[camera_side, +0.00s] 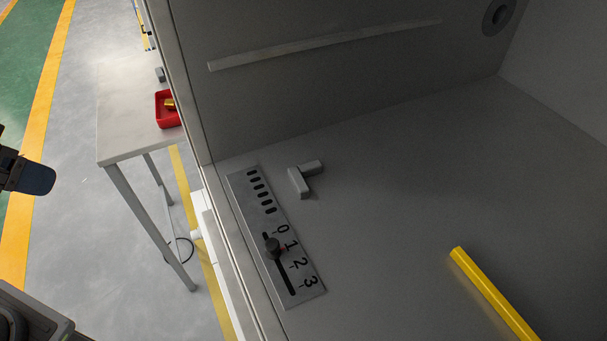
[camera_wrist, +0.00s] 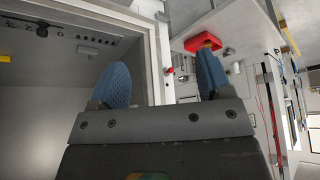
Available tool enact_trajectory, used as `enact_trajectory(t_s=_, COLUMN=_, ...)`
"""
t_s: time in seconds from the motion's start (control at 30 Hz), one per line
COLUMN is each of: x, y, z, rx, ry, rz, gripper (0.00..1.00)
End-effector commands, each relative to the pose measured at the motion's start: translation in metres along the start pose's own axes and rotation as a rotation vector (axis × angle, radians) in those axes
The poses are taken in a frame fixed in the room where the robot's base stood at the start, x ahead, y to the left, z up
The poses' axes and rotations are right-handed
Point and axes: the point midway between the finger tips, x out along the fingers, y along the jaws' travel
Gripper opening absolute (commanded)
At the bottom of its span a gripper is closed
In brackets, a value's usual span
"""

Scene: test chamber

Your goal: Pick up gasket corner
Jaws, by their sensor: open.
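A light grey L-shaped piece, which looks like the gasket corner (camera_side: 300,182), lies on the chamber floor beside the top of the slider panel. In the wrist view a small grey piece (camera_wrist: 88,51) near the panel looks like the same part, but its shape is unclear there. My gripper (camera_wrist: 163,80) has two blue fingers spread wide apart with nothing between them.
The chamber's front edge (camera_side: 238,245) separates the outside from the inside. A slider panel (camera_side: 306,288) and a yellow bar (camera_side: 492,292) are inside. Outside, a white table (camera_side: 123,120) holds a red bin (camera_side: 163,123) with a yellow item. The chamber's middle floor is clear.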

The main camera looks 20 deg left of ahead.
Motion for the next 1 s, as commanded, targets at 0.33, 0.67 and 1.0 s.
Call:
enact_trajectory(t_s=0.33, x=0.000, y=0.000, z=0.000, rx=0.000, ry=0.000, rz=0.000, gripper=1.00)
enact_trajectory(t_s=0.67, x=-0.014, y=0.015, z=-0.034, rx=0.192, ry=0.027, rz=0.030, gripper=1.00)
enact_trajectory(t_s=1.0, x=-0.065, y=0.134, z=-0.173, rx=1.158, ry=0.227, rz=0.134, gripper=1.00)
